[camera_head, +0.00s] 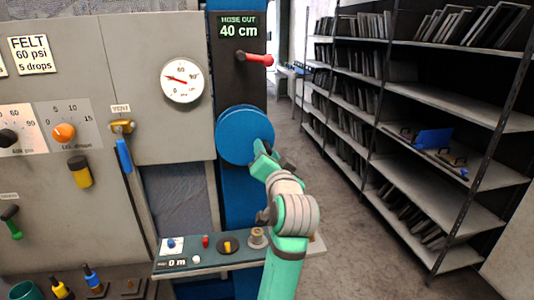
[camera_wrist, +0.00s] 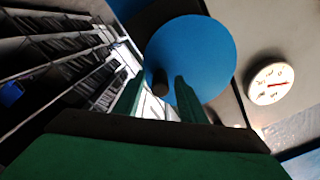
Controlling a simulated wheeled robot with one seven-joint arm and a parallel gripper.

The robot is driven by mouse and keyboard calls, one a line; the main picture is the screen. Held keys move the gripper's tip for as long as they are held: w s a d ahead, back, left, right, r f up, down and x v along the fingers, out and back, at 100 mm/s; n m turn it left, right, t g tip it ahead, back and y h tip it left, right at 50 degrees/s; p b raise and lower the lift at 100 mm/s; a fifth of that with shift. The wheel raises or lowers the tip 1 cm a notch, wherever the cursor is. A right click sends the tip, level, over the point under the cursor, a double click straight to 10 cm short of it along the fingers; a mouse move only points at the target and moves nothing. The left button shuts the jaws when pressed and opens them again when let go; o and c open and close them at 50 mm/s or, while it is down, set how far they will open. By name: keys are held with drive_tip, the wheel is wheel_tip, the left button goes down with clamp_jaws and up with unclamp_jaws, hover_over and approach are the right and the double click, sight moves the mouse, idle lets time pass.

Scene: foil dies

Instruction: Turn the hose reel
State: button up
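The hose reel (camera_head: 236,134) is a blue disc on the front of a blue column, and it also shows in the wrist view (camera_wrist: 205,50). A dark round handle (camera_wrist: 160,82) stands out near its edge; in the head view my gripper hides it. My green gripper (camera_head: 262,148) is at the disc's lower right edge. In the wrist view my gripper's two fingers (camera_wrist: 157,78) are apart, with the handle showing between their tips. I cannot tell whether a finger touches it. The display (camera_head: 238,26) above reads HOSE OUT 40 cm.
A red-handled lever (camera_head: 255,58) sticks out above the reel. A panel shelf (camera_head: 215,262) with small knobs and buttons juts out below. A round gauge (camera_head: 182,81) and a grey panel are at the left. Shelving (camera_head: 430,125) stands at the right, with bare floor between.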

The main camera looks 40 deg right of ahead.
drive_tip(key=v, duration=1.1)
drive_tip(key=shift+w+f, duration=0.1)
drive_tip(key=shift+f, duration=0.05)
idle(0.4)
drive_tip(key=w+a+f+n+y, duration=0.15)
drive_tip(key=a+f, duration=0.25)
drive_tip(key=f, duration=0.4)
drive_tip(key=w+a+f+n, duration=0.1)
drive_tip(key=w+a+f, duration=0.2)
drive_tip(key=f, duration=0.6)
drive_tip(key=s+a+f+n+y, duration=0.1)
drive_tip(key=s+a+f+n, duration=0.1)
drive_tip(key=a+f, duration=0.55)
drive_tip(key=s+a+f+n+y, duration=0.2)
drive_tip(key=a+f+n, duration=0.1)
drive_tip(key=a+f, duration=0.4)
drive_tip(key=s+a+f+n+y, duration=0.2)
drive_tip(key=s+a+f+n, duration=0.2)
drive_tip(key=s+a+f, duration=0.75)
drive_tip(key=s+a+n+y, duration=0.1)
drive_tip(key=s+a, duration=0.3)
drive_tip(key=s, duration=0.4)
drive_tip(key=s+a+r+n+y, duration=0.1)
drive_tip(key=s+a+n+y, duration=0.1)
drive_tip(key=s+a, duration=0.2)
drive_tip(key=s, duration=0.3)
drive_tip(key=shift+s, duration=0.4)
